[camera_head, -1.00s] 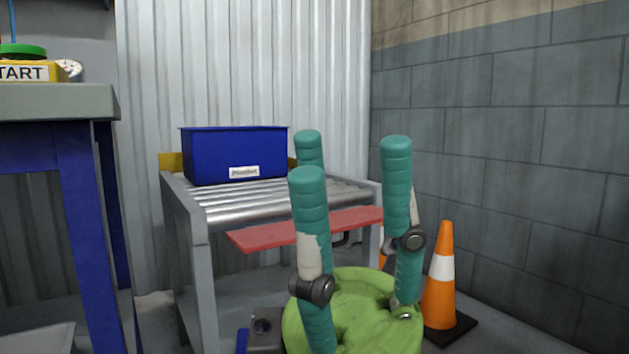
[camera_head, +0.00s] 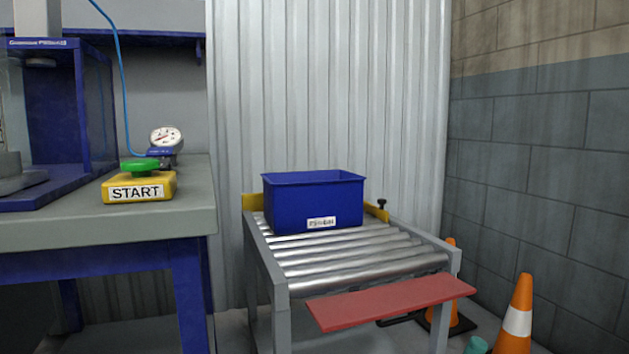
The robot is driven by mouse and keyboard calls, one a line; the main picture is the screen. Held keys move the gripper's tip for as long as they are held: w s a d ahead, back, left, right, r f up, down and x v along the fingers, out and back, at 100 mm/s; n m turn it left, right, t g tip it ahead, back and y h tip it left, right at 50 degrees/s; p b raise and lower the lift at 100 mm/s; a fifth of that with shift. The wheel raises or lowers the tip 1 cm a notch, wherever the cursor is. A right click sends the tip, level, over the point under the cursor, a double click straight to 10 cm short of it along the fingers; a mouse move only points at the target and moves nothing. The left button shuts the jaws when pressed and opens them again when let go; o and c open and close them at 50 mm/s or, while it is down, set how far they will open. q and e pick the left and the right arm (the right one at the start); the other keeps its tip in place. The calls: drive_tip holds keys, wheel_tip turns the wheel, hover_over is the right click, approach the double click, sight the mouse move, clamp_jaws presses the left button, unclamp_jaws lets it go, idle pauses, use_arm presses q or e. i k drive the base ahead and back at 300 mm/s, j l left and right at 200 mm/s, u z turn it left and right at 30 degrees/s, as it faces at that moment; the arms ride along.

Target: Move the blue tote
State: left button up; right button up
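The blue tote (camera_head: 290,208) stands upright on the far part of a roller table (camera_head: 355,262), in front of the corrugated metal wall. A white label is on its front face. The inside of the tote is mostly hidden from this angle. Neither of my grippers can be made out in the head view; only a small teal piece shows at the bottom edge on the right.
A red board (camera_head: 390,301) sticks out at the roller table's front. Orange cones (camera_head: 518,318) stand to its right by the block wall. A workbench (camera_head: 110,228) on the left carries a yellow START button box (camera_head: 139,188) and a gauge (camera_head: 165,138).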

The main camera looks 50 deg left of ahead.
sight(320, 199)
drive_tip(key=u, duration=1.55)
